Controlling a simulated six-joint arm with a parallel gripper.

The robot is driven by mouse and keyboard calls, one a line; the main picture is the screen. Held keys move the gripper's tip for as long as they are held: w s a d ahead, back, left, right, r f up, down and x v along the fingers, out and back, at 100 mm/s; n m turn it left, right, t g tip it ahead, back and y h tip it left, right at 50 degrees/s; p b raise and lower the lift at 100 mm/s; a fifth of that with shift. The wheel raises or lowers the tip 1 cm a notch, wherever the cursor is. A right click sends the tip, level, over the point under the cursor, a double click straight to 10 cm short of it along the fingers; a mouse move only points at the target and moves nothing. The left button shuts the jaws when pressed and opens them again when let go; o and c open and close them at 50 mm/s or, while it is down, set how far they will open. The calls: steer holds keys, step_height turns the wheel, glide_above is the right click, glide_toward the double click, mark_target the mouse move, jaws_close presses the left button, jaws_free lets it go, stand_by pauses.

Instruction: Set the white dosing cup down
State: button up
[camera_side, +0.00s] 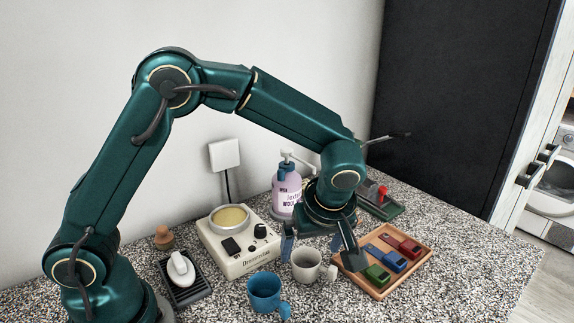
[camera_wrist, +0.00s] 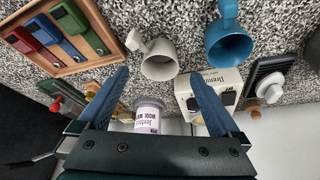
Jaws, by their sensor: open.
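The white dosing cup (camera_side: 306,265) stands upright on the speckled counter, its handle to the right in the side view. In the wrist view the white cup (camera_wrist: 159,62) lies just beyond the fingertips, near the middle of the gap. My gripper (camera_side: 312,256) is open, with its blue fingers spread wide and apart from the cup. In the wrist view my gripper (camera_wrist: 160,75) has nothing between its fingers. A similar blue cup (camera_side: 264,291) stands left of the white one; it also shows in the wrist view (camera_wrist: 228,45).
A wooden tray (camera_side: 424,262) with red, blue and green pieces lies close on the right. A cream box with a round pan (camera_side: 240,262) stands left, a pump bottle (camera_side: 287,190) behind. A black slotted stand (camera_side: 190,290) is farther left. The front right counter is clear.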

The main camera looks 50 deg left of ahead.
steer(key=s+r+m+t+h, duration=0.1)
steer(key=s+r+m+h, duration=0.1)
steer(key=s+r+m, duration=0.6)
steer(key=s+a+r+m+t+h, duration=0.1)
steer(key=s+a+m+t+h, duration=0.1)
steer(key=s+m, duration=0.3)
steer(key=shift+s+m+t, duration=0.3)
steer(key=shift+s+t, duration=0.1)
steer(key=shift+s, duration=0.4)
